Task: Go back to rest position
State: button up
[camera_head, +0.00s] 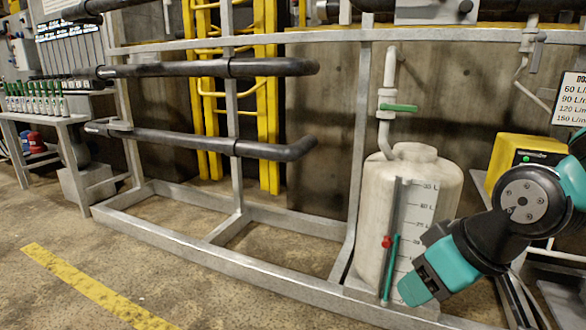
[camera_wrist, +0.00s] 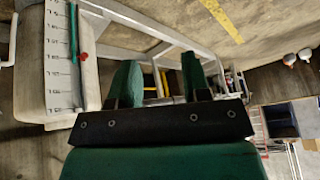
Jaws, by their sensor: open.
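My gripper (camera_head: 432,278) hangs at the lower right of the head view, in front of the white tank (camera_head: 410,175). In the wrist view the two green fingers of my gripper (camera_wrist: 160,80) stand apart, with nothing seen between them. My gripper is open and empty. In the wrist view the tank (camera_wrist: 30,60) fills the left side, with its marked scale, a green rod (camera_wrist: 74,35) and a red knob (camera_wrist: 84,57). The gripper overlaps the tank's lower right in the head view; I cannot tell how far apart they are.
A grey metal frame (camera_head: 240,255) with black pipes (camera_head: 210,67) runs along the wall. A yellow box (camera_head: 515,155) is partly behind my arm. A table (camera_head: 45,118) with green-handled items stands at far left. The floor by the yellow line (camera_head: 90,285) is clear.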

jog(key=s+a+r+n+g+p, duration=0.1)
jog(key=s+a+r+g+p, duration=0.15)
jog(key=s+r, duration=0.3)
jog(key=s+a+r+g+p, duration=0.1)
jog(key=s+r+g+p, duration=0.1)
jog(key=s+r+p, duration=0.3)
notch_tip(320, 180, up, 35)
jog(key=p, duration=3.3)
jog(key=shift+s+f+p, duration=0.2)
jog(key=shift+s+p, duration=0.1)
jog(key=shift+s, duration=0.05)
